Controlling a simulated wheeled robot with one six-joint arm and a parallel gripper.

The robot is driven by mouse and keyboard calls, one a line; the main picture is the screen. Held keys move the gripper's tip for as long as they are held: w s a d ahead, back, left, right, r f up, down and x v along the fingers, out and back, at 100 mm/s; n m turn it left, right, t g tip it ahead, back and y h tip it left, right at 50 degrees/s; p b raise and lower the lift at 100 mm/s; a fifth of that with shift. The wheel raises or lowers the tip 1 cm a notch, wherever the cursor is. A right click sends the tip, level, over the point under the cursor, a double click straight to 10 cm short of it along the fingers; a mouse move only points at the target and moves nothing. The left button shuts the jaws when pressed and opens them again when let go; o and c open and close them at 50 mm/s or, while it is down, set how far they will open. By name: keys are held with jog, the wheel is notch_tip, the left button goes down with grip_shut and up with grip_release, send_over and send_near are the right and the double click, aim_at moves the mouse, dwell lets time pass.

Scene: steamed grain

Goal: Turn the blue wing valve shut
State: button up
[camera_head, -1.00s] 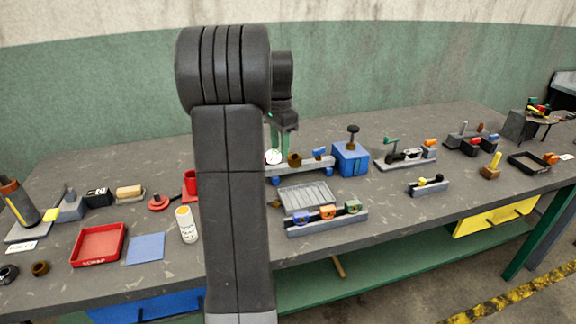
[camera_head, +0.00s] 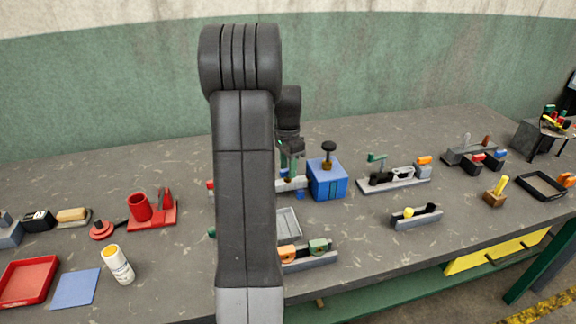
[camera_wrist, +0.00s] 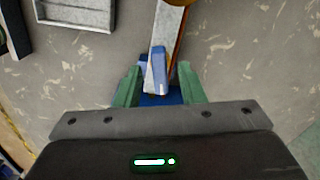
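The blue wing valve (camera_wrist: 158,67) shows in the wrist view as a small upright blue tab at the end of a pale grey bar (camera_wrist: 167,25), with a darker blue part below it. My gripper (camera_wrist: 160,75) has its two green fingers apart, one on each side of the wing, with gaps visible. Whether a finger touches it I cannot tell. In the head view my gripper (camera_head: 289,168) points down over the bar, just left of a blue box (camera_head: 327,181) with a black knob. My arm hides most of the valve's rig there.
A grey tray (camera_wrist: 78,10) lies at upper left in the wrist view. In the head view, a block with coloured pieces (camera_head: 310,257) sits in front, a lever fixture (camera_head: 395,180) to the right, and a red holder (camera_head: 152,214) to the left. Bare bench lies between them.

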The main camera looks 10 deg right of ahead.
grip_shut()
jog(key=shift+r+n, duration=0.1)
jog(key=shift+n, duration=0.2)
jog(key=n, duration=0.2)
jog(key=shift+n+p, duration=0.4)
jog(key=n, duration=0.3)
jog(key=shift+n+p, duration=0.3)
jog(key=n, duration=0.4)
jog(key=shift+w+n+p, duration=0.1)
jog(key=shift+n+p, duration=0.3)
jog(key=shift+n, duration=1.4)
